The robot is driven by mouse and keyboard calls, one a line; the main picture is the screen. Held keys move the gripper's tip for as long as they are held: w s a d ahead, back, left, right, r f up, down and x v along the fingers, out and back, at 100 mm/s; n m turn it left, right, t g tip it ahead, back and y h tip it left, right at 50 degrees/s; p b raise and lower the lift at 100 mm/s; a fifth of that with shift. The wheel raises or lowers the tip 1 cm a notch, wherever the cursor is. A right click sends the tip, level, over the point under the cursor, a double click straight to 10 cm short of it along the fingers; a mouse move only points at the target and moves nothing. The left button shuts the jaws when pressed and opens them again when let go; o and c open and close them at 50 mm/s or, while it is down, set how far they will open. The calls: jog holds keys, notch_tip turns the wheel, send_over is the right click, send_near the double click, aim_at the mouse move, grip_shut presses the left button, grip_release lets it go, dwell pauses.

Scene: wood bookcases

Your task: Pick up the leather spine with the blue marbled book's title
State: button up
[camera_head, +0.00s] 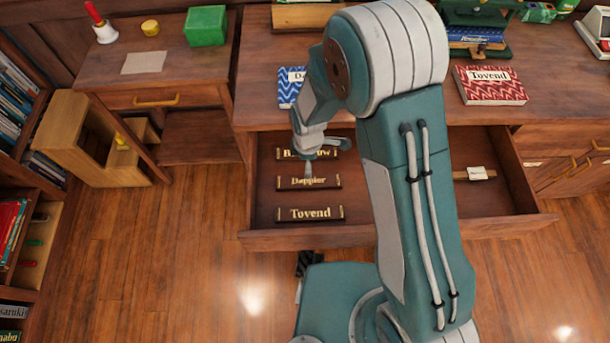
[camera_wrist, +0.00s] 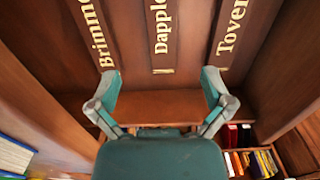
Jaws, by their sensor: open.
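In the open drawer lie three dark leather spines with gold titles: "B…ow" (camera_head: 283,154), partly covered by my gripper, "Dappler" (camera_head: 325,183) in the middle, and "Tovend" (camera_head: 310,214) nearest the drawer front. My gripper (camera_head: 328,158) is over the drawer, close to the Dappler spine, open and empty. In the wrist view, the Dappler spine (camera_wrist: 162,32) is ahead between the open fingers (camera_wrist: 160,82), with the Brimm… spine (camera_wrist: 92,35) left and Tovend (camera_wrist: 231,32) right.
The drawer's front wall (camera_head: 300,240) and side walls bound the spines. A red patterned book titled Tovend (camera_head: 490,86) lies on the desk. A small labelled piece (camera_head: 475,174) lies in the drawer's right part. A side table at left holds a green box (camera_head: 205,26).

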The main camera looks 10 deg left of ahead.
send_over(308, 181)
notch_tip(308, 181, down, 5)
jog(key=shift+r, duration=0.1)
jog(key=shift+a+f, duration=0.1)
jog(key=shift+f, duration=0.55)
jog(key=shift+w+d+f, duration=0.1)
jog(key=shift+f, duration=1.05)
jog(key=shift+d+f, duration=0.1)
jog(key=shift+f, duration=1)
jog(key=c, duration=1)
